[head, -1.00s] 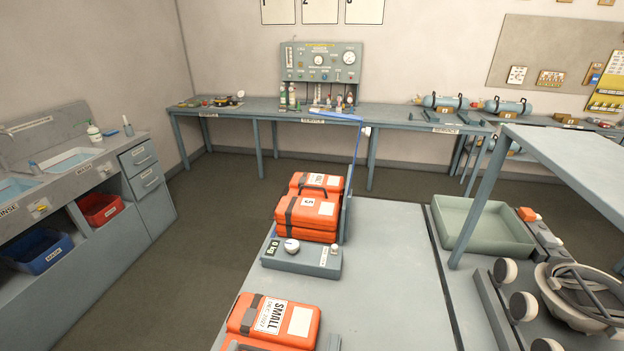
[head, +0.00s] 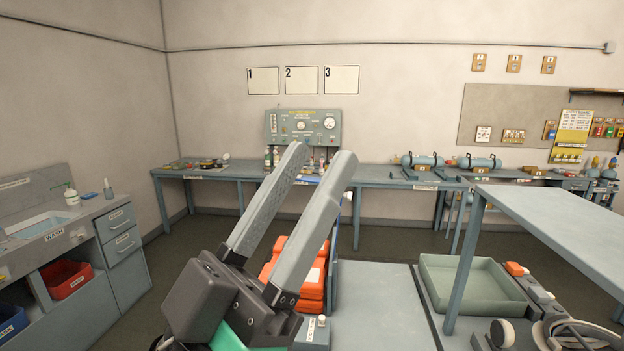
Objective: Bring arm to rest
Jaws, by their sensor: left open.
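My left gripper (head: 322,162) is large in the middle of the head view, its two long grey fingers pointing up and to the right. The fingers are apart with nothing between them, so it is open and empty. It stands in front of the orange packs (head: 314,278), which are stacked on the grey table (head: 385,305), and hides part of them. My right gripper is not in the view.
A green-grey tray (head: 475,290) and a raised grey shelf (head: 565,215) stand at the right. A sink counter (head: 95,235) with a red bin (head: 66,279) and a blue bin (head: 12,322) is at the left. A long bench (head: 380,177) with a gauge panel (head: 303,126) runs along the back wall.

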